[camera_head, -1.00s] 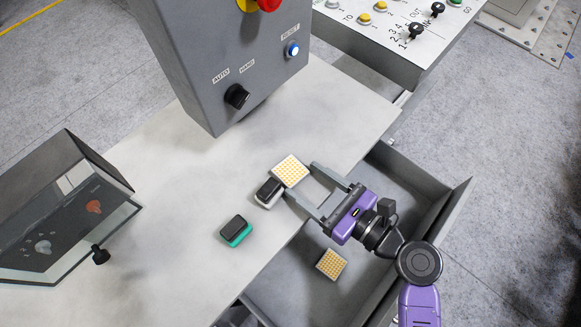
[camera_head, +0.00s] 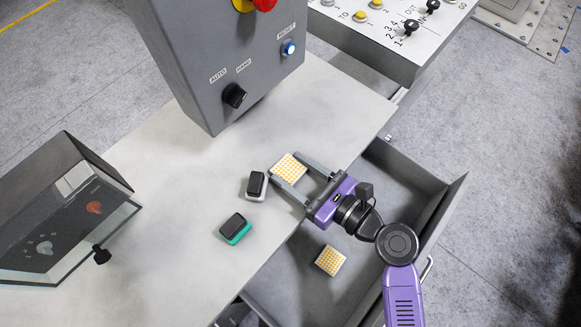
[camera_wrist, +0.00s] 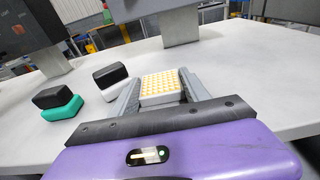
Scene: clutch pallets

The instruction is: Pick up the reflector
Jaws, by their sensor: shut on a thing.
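The reflector is a white square block with a yellow-orange dotted top. One such reflector (camera_head: 289,168) is on the table near its right edge, between the fingers of my gripper (camera_head: 291,170). In the wrist view this reflector (camera_wrist: 162,85) sits between both fingers (camera_wrist: 163,84), and the jaws are closed against its sides. I cannot tell whether it is lifted off the table. A second, similar reflector (camera_head: 330,260) lies in the open drawer below the table edge.
A black-and-white block (camera_head: 256,186) stands just left of my gripper, and a black-and-teal block (camera_head: 235,229) is farther left. The grey control box (camera_head: 225,70) rises behind. A glass-fronted case (camera_head: 70,215) is at left. The open drawer (camera_head: 400,215) is at right.

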